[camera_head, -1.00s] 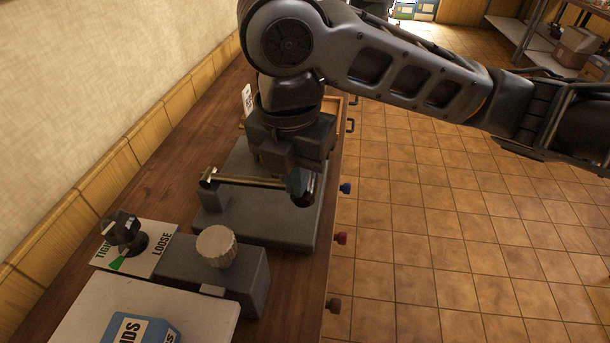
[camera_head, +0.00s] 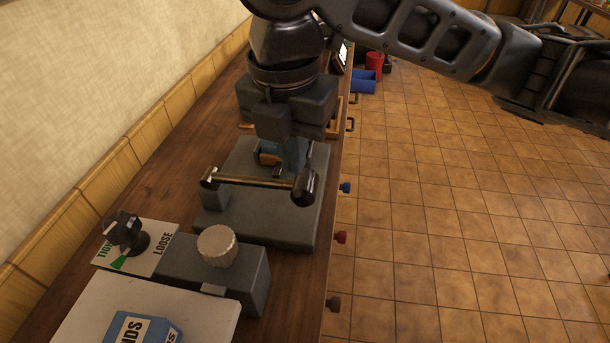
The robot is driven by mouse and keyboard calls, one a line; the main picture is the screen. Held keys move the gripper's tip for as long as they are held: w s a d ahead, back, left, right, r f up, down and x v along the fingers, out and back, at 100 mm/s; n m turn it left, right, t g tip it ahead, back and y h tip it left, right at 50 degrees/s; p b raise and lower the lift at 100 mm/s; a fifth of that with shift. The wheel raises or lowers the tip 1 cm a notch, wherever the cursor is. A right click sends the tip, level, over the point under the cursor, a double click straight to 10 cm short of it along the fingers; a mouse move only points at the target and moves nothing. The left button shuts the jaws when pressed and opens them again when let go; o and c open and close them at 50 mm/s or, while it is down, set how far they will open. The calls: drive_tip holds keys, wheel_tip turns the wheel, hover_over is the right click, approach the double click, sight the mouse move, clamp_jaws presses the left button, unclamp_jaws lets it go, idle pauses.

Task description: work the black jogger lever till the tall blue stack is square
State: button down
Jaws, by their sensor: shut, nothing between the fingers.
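The jogger lever (camera_head: 306,187) shows as a black knob on the right end of a brass-coloured bar, over a grey base plate (camera_head: 285,223). My gripper (camera_head: 296,165) points down just behind the lever. Its blue-grey fingers are shut and empty; the bar and knob partly cover the tips, and I cannot tell whether they touch. A small blue and orange-brown piece (camera_head: 269,156) shows left of the fingers, mostly hidden under my gripper. I cannot tell whether it belongs to the tall blue stack, which I cannot make out clearly.
A grey block with a pale ribbed knob (camera_head: 217,246) stands nearer. Left of it is a black dial (camera_head: 125,233) on a TIGHT/LOOSE plate. A blue box (camera_head: 141,329) sits on a white board (camera_head: 85,308). The wall bounds the left; open tiled floor (camera_head: 440,220) lies right.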

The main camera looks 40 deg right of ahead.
sight(306, 177)
idle(0.4)
drive_tip(key=shift+w+a+r+n, duration=0.15)
drive_tip(key=shift+w+r+n, duration=0.25)
drive_tip(key=shift+r, duration=0.1)
drive_tip(key=shift+w+d+r+m+p, duration=0.25)
drive_tip(key=shift+d+r, duration=0.1)
drive_tip(key=shift+d, duration=0.4)
drive_tip(key=shift+w+d+r+m+p, duration=0.2)
drive_tip(key=shift+d+r, duration=0.15)
drive_tip(key=shift+d, duration=0.4)
drive_tip(key=shift+f, duration=0.1)
drive_tip(key=f+b, duration=0.4)
drive_tip(key=b, duration=0.1)
drive_tip(key=f+b, duration=0.2)
drive_tip(key=b, duration=0.1)
drive_tip(key=shift+w+d+f, duration=0.15)
drive_tip(key=shift+d+f, duration=0.1)
drive_tip(key=shift+f, duration=0.15)
